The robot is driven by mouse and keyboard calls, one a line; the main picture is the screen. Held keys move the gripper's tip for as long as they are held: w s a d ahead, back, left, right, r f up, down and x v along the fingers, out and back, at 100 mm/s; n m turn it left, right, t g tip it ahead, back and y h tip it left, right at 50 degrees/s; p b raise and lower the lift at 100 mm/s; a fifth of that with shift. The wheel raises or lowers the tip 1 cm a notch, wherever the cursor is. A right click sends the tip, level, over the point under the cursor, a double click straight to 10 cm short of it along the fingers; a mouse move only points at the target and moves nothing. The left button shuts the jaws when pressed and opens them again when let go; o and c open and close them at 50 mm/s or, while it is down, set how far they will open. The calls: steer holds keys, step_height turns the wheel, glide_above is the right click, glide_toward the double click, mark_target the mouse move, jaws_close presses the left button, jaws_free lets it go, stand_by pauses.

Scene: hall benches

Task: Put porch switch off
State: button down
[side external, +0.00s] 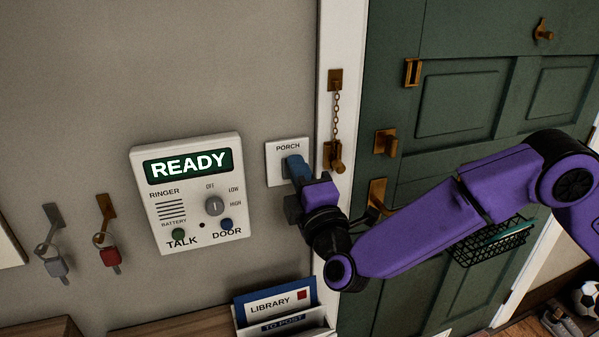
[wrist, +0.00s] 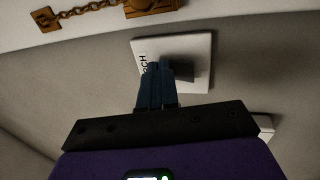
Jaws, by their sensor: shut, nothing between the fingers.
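The porch switch plate (side external: 288,148) is white, marked PORCH, and fixed to the wall left of the door frame. My gripper (side external: 294,162) is shut and empty, its blue fingertips in front of the plate and covering its middle. In the wrist view the plate (wrist: 198,50) lies just beyond my shut fingertips (wrist: 158,68), with a shadow on it. The rocker or lever is hidden behind the fingers, so its position does not show. I cannot tell whether the fingertips touch it.
The intercom panel (side external: 190,195) reading READY is on the wall at left. A brass door chain (side external: 336,115) hangs on the frame at right, close to my gripper. A letter holder (side external: 275,305) stands below. Keys (side external: 108,245) hang at far left. The green door (side external: 440,130) is shut.

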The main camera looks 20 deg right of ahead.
steer(key=r+v, duration=0.3)
steer(key=v, duration=1)
steer(key=shift+s+r, duration=0.35)
steer(key=shift+s, duration=0.35)
steer(key=s+d+f+m+g+h, duration=0.1)
steer(key=d+f+g+h, duration=0.15)
steer(key=d, duration=0.45)
steer(key=d+f+m+g+h, duration=0.1)
steer(key=d+g+h, duration=0.1)
steer(key=d+g, duration=0.35)
steer(key=s+d+f+m+g+h, duration=0.1)
steer(key=d+f+g+h, duration=0.1)
steer(key=d, duration=0.7)
steer(key=s+d+f+g+y, duration=0.1)
steer(key=s+d+g+y, duration=0.1)
steer(key=s, duration=0.4)
steer(key=s+d+f+m+g+y, duration=0.1)
steer(key=s+d+f+g+y, duration=0.1)
steer(key=s+d+g, duration=0.2)
steer(key=s+d+f+m+g+y, duration=0.1)
steer(key=s+d+g+y, duration=0.1)
steer(key=s, duration=0.6)
steer(key=g+y, duration=0.1)
steer(key=g, duration=0.1)
steer(key=shift+d+f+g, duration=0.3)
steer(key=shift+d+f, duration=0.1)
